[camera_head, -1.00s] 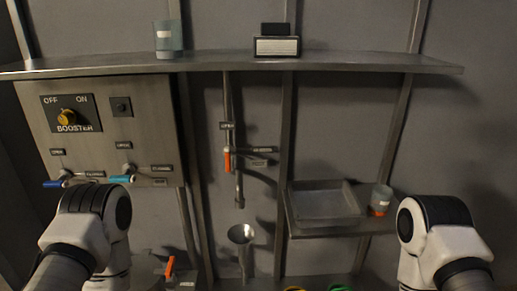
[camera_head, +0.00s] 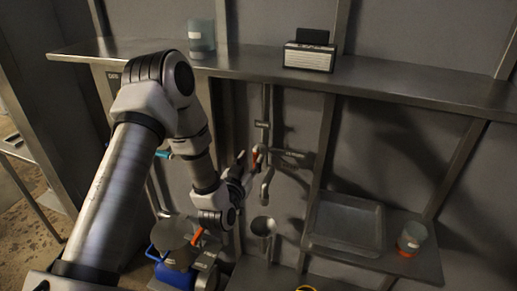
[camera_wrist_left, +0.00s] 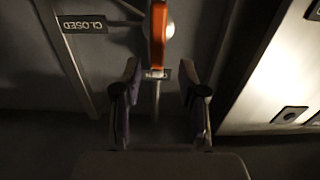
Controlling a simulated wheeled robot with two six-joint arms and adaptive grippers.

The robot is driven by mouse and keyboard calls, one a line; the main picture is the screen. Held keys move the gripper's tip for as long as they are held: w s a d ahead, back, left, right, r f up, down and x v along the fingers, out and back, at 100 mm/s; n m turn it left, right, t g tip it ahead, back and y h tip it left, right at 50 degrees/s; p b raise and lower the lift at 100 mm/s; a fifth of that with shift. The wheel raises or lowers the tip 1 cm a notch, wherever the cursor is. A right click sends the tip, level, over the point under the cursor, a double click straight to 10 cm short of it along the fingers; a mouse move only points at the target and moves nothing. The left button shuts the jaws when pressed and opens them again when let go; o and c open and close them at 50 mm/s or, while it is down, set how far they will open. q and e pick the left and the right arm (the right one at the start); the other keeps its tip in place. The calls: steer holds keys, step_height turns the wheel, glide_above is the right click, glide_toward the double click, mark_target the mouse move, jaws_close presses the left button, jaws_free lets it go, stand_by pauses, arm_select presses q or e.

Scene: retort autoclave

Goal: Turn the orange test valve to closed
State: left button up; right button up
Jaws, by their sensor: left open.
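The orange valve handle (camera_head: 255,157) is on a thin vertical pipe below the steel shelf and points roughly down along the pipe. The handle (camera_wrist_left: 158,35) also shows at the top of the left wrist view, with a "CLOSED" label (camera_wrist_left: 84,25) to its left. My left gripper (camera_head: 243,164) is at the handle, partly hidden by its own wrist. In the wrist view its open fingers (camera_wrist_left: 160,75) stand either side of the handle's line, with gaps on both sides. Contact is not visible. My right gripper is out of view.
A second orange handle (camera_head: 197,236) sits lower left, by a blue container (camera_head: 175,274). A funnel (camera_head: 263,227) is below the pipe. A tray (camera_head: 346,222) and a cup (camera_head: 411,237) stand on a low shelf at right. The upper shelf (camera_head: 420,88) runs above.

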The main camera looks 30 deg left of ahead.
mark_target(254, 155)
arm_select(q)
steer(key=w, duration=0.3)
steer(key=shift+w+p, duration=0.3)
steer(key=shift+w, duration=0.05)
steer(key=shift+w+a, duration=0.15)
steer(key=shift+w, duration=0.05)
steer(key=shift+s+a, duration=0.15)
steer(key=shift+a, duration=0.15)
steer(key=shift+d, duration=0.2)
jaws_close()
